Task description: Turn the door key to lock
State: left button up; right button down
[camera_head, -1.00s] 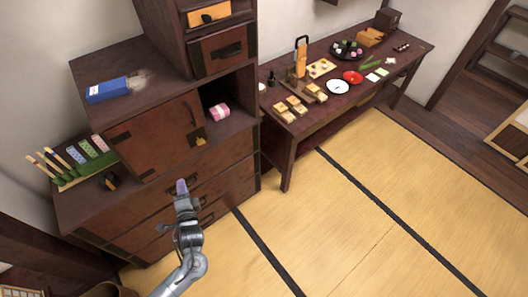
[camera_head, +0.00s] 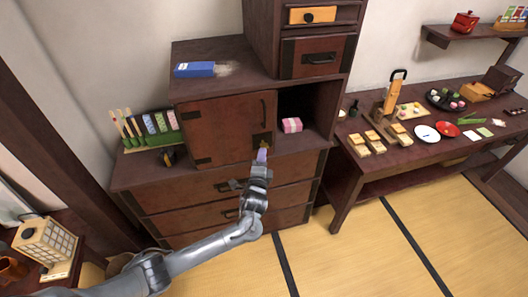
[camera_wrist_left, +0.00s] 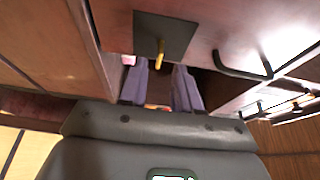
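The brass door key (camera_wrist_left: 160,54) sticks out of a dark square lock plate (camera_wrist_left: 172,32) in the left wrist view. The plate is also in the head view (camera_head: 262,139), at the lower right corner of the brown cabinet door (camera_head: 225,130). The door looks closed. My left gripper (camera_head: 262,154) is just below and in front of the plate and hides part of the key area. In the left wrist view its two purple fingers (camera_wrist_left: 161,76) are apart with nothing held between them. The key lies just beyond the fingertips. My right gripper is not in view.
The door has a dark handle (camera_wrist_left: 242,66) beside the lock. An open compartment right of the door holds a pink-and-white bundle (camera_head: 291,125). Drawers (camera_head: 215,190) lie below. A blue box (camera_head: 194,69) sits on top. A low table (camera_head: 400,152) with food stands at right.

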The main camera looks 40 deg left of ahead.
aim_at(264, 145)
pick_arm(q)
jog(key=shift+b+x, duration=0.55)
jog(key=shift+x, duration=1.8)
jog(key=shift+d, duration=0.1)
grip_shut()
